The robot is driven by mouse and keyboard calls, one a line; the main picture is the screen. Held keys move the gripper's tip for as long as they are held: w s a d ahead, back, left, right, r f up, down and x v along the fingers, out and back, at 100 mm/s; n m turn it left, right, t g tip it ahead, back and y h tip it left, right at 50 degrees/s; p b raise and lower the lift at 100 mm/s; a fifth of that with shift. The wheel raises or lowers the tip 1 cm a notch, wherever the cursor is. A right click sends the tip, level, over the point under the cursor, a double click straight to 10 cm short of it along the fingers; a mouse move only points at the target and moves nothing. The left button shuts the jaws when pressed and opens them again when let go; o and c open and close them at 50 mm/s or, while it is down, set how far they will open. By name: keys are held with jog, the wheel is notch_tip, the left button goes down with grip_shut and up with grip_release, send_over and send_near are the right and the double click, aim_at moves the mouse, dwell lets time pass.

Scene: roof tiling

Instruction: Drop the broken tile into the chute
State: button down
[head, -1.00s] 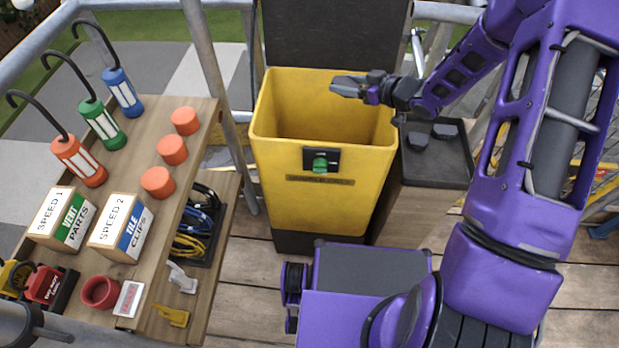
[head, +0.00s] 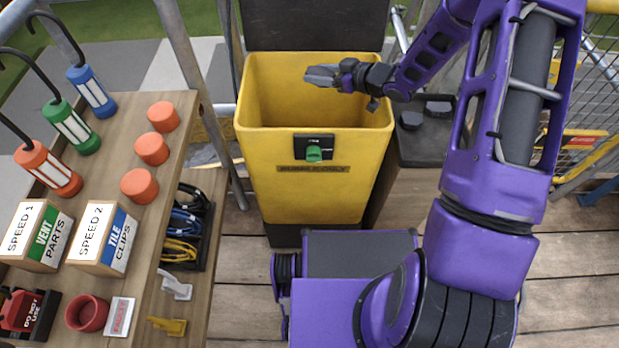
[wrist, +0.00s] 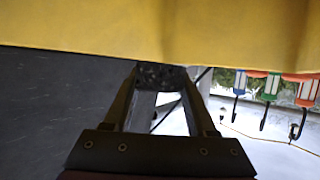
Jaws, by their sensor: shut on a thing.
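The chute is a tall yellow bin (head: 315,195) with an open top, a green latch (head: 314,153) on its front and a label that seems to read "rubble only". My gripper (head: 322,76) reaches in from the right and shows against the inside of the bin's mouth. Its height relative to the rim is hard to tell. In the wrist view, my gripper (wrist: 160,85) is shut on a small dark speckled piece, the broken tile (wrist: 160,75), between the fingertips. The tile is hard to make out in the head view. The yellow wall fills the top of the wrist view.
A dark panel (head: 315,25) stands behind the bin. Right of it, a stand with a dark top (head: 425,150) holds dark pieces (head: 411,120). On the left, a wooden bench (head: 150,215) carries lamps, orange cylinders, boxes and cables. Railings surround the deck.

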jog(key=shift+f, duration=0.55)
jog(key=shift+c, duration=0.6)
grip_release()
jog(key=p+v, duration=0.1)
jog(key=v, duration=1.6)
jog(key=shift+s+p, duration=0.2)
jog(key=shift+p, duration=0.15)
jog(key=shift+w+d, duration=0.1)
